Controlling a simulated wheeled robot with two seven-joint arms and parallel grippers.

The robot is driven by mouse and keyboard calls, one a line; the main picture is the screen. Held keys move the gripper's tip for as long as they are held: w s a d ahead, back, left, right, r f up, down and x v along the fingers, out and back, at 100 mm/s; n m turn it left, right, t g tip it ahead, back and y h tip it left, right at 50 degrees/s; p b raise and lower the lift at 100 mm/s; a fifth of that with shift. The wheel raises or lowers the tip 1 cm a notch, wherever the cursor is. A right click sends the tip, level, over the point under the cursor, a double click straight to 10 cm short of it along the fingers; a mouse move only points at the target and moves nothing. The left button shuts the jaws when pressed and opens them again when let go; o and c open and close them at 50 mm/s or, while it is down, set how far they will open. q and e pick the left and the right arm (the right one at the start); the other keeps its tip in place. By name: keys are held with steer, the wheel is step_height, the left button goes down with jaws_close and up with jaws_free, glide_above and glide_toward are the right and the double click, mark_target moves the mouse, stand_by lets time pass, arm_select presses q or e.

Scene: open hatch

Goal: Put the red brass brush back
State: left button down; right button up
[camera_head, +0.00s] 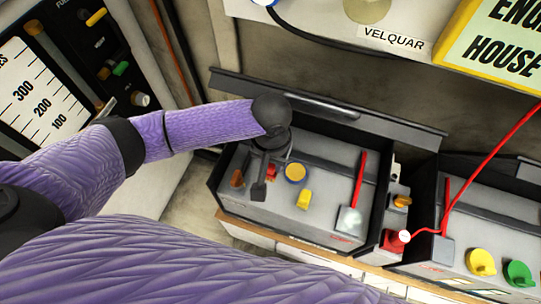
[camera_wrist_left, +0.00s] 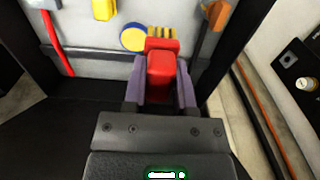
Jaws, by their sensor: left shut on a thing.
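My left gripper (camera_head: 264,178) reaches down over a grey tray with dark walls (camera_head: 318,213). In the left wrist view, its purple fingers (camera_wrist_left: 160,82) are shut around a red brush (camera_wrist_left: 161,66). The brush has a red handle and a head with brass-yellow bristles (camera_wrist_left: 162,32) at its far end. In the head view, only a small red part of the brush (camera_head: 271,171) shows beside the gripper. I cannot tell whether the brush touches the tray floor. My right gripper is not in view.
In the tray are a blue-rimmed yellow disc (camera_head: 295,172), a yellow block (camera_head: 304,199), an orange piece (camera_head: 237,178) and a red-handled tool (camera_head: 357,190). A raised dark lid (camera_head: 330,104) stands behind. A second compartment with yellow (camera_head: 481,262) and green (camera_head: 517,273) knobs lies right.

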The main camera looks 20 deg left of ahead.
arm_select(q)
step_height(320, 180, down, 6)
steer(key=b, duration=0.2)
steer(key=shift+r+b, duration=0.15)
steer(key=shift+b, duration=0.2)
step_height(320, 180, down, 4)
steer(key=shift+b, duration=1.1)
steer(key=shift+f+b, duration=0.75)
steer(key=shift+f, duration=1.15)
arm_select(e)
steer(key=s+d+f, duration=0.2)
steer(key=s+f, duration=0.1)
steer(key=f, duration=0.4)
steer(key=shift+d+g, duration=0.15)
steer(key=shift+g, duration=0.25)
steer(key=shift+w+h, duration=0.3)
arm_select(q)
steer(key=shift+f, duration=0.2)
